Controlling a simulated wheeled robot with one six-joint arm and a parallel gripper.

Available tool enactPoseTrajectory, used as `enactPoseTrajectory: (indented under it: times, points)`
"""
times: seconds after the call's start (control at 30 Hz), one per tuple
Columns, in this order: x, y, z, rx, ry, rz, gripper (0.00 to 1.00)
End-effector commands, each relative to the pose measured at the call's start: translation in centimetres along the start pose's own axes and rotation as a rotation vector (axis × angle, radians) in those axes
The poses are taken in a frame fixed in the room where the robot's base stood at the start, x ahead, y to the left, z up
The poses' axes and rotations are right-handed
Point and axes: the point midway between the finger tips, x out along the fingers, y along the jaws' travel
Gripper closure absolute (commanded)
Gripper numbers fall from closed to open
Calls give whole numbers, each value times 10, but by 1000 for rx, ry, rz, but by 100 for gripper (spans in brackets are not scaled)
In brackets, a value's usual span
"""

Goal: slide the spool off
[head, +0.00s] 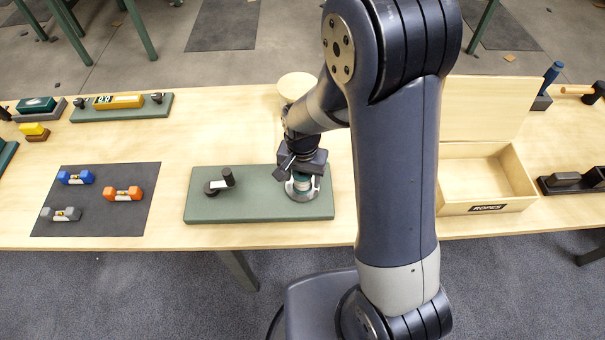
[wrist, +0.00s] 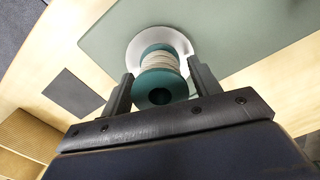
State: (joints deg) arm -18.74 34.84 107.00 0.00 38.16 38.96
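The spool (wrist: 159,76) has teal flanges and pale thread. It stands upright on a round, pale metal base at the right end of a green board (head: 258,207). In the head view the spool (head: 301,181) is partly hidden by my gripper (head: 300,172), which points down over it. In the wrist view the two dark fingers of my gripper (wrist: 160,80) stand on either side of the spool, very close to its near flange. I cannot tell whether they touch it. A small black-handled crank (head: 222,181) is at the board's left end.
A dark mat (head: 98,222) with blue, orange and grey pieces lies to the left. An open wooden box (head: 486,207) labelled ROPES stands to the right, behind my arm. A round wooden piece (head: 297,85) is at the back. Table between mat and board is clear.

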Motion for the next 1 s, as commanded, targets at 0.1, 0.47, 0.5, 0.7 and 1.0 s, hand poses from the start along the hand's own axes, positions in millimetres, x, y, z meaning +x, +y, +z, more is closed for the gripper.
enactPoseTrajectory:
  times: [0.1,0.47,0.5,0.7,1.0]
  points:
    - [0,0,0,0,0,0,51]
    - [0,0,0,0,0,0,81]
    - [0,0,0,0,0,0,82]
    - [-6,0,0,0,1,0,82]
    - [-24,0,0,0,1,-1,82]
